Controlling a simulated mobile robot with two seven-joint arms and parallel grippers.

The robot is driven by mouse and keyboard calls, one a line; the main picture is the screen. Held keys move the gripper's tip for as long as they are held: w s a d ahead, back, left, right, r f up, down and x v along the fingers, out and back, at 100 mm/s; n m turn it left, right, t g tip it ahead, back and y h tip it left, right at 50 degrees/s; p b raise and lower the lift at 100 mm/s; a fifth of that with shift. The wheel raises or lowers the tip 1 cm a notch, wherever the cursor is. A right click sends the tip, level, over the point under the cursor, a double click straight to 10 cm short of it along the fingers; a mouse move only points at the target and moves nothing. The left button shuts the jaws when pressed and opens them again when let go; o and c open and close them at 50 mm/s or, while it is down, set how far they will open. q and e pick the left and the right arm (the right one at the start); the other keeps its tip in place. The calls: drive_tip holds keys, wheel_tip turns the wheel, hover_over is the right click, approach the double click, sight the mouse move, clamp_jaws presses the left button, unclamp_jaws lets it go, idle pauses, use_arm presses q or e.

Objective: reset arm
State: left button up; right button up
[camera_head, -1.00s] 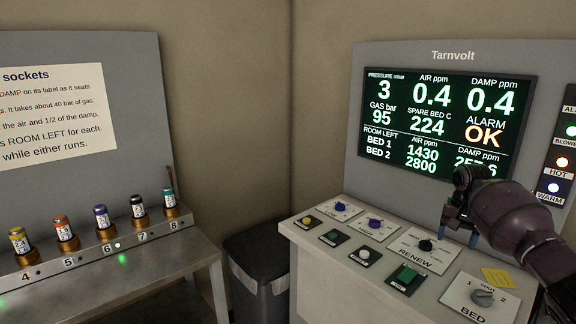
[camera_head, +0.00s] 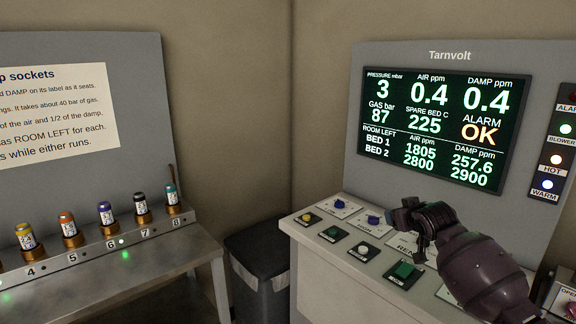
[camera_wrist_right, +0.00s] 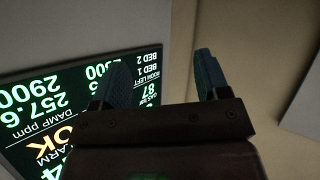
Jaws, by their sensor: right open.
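My right arm comes in from the lower right in the head view. Its gripper (camera_head: 415,220) is over the sloping control panel (camera_head: 350,282), in front of the RENEW dial plate, which it partly hides. The right wrist view shows the two dark blue fingers apart with nothing between them (camera_wrist_right: 163,82). The BED dial is hidden behind my arm. The green square button (camera_head: 404,270) is just below the gripper. The screen (camera_head: 445,130) reads pressure 3, gas 87, spare bed 225 and alarm OK. My left gripper is not in view.
A column of lamps (camera_head: 556,160) is on the right. On the left, several coloured cartridges (camera_head: 67,224) stand in numbered sockets on a metal bench (camera_head: 140,262), under a notice (camera_head: 55,110). A dark bin (camera_head: 262,262) stands between bench and panel.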

drive_tip(key=s+a+f+n+t+y, duration=0.1)
drive_tip(key=s+a+f+t, duration=0.15)
drive_tip(key=s+f, duration=0.5)
drive_tip(key=s+a+f+n+t+y, duration=0.1)
drive_tip(key=s+a+f, duration=0.35)
drive_tip(key=s, duration=0.65)
drive_tip(key=s+d+f+m+g+h, duration=0.1)
drive_tip(key=s+f+m+g, duration=0.1)
drive_tip(key=s+f, duration=0.6)
drive_tip(key=s+d+f+m+g+h, duration=0.1)
drive_tip(key=s+f, duration=0.7)
drive_tip(key=s, duration=1.1)
drive_tip(key=shift+d+f+m+g+h, duration=0.3)
drive_tip(key=shift+d+f+m+g, duration=0.1)
drive_tip(key=shift+d+g, duration=0.35)
